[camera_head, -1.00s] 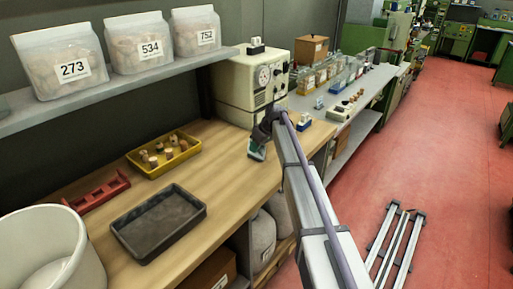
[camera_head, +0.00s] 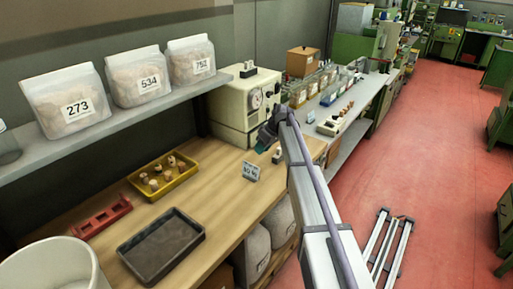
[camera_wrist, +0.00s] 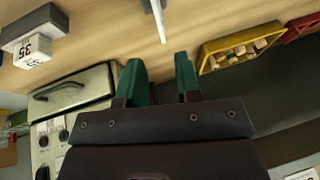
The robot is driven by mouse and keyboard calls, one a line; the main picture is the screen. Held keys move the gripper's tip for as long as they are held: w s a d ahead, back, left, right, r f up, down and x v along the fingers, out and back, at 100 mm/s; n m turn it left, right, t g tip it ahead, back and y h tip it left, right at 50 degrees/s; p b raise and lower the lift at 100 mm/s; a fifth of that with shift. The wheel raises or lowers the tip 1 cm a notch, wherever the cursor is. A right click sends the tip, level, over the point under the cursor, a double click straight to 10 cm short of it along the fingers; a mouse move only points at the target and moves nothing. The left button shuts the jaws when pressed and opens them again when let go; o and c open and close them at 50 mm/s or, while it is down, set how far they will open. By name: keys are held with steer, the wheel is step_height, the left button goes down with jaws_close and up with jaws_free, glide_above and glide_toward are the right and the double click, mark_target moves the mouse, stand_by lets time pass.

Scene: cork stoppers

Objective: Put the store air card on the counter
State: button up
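A small pale card (camera_head: 250,171) with dark print stands on the wooden counter (camera_head: 215,190), near its front edge; the print is too small to read surely. In the wrist view the card (camera_wrist: 157,18) shows nearly edge-on, beyond the fingertips and roughly between their lines. My gripper (camera_head: 264,145) is above the counter, behind and to the right of the card. Its two green fingers show apart and empty in the wrist view (camera_wrist: 160,68).
A black tray (camera_head: 200,240), yellow bin (camera_head: 189,175) of corks and red rack (camera_head: 103,218) lie left on the counter. A cream machine (camera_head: 240,105) stands behind my gripper. A small block marked 35 (camera_wrist: 32,50) is nearby. Bags (camera_head: 67,100) sit on the shelf.

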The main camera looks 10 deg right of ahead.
steer(key=s+a+m+h, duration=0.1)
steer(key=s+m, duration=0.1)
steer(key=s, duration=1.1)
steer(key=s+a+f+m+g+h, duration=0.1)
steer(key=s+a+m+h, duration=0.1)
steer(key=s, duration=1.1)
steer(key=s+a+m+h, duration=0.1)
steer(key=s+m, duration=0.2)
steer(key=s, duration=1.1)
steer(key=shift+a+f+m+g+h, duration=0.25)
steer(key=shift+f+m+g+h, duration=0.05)
steer(key=shift+m+g, duration=0.1)
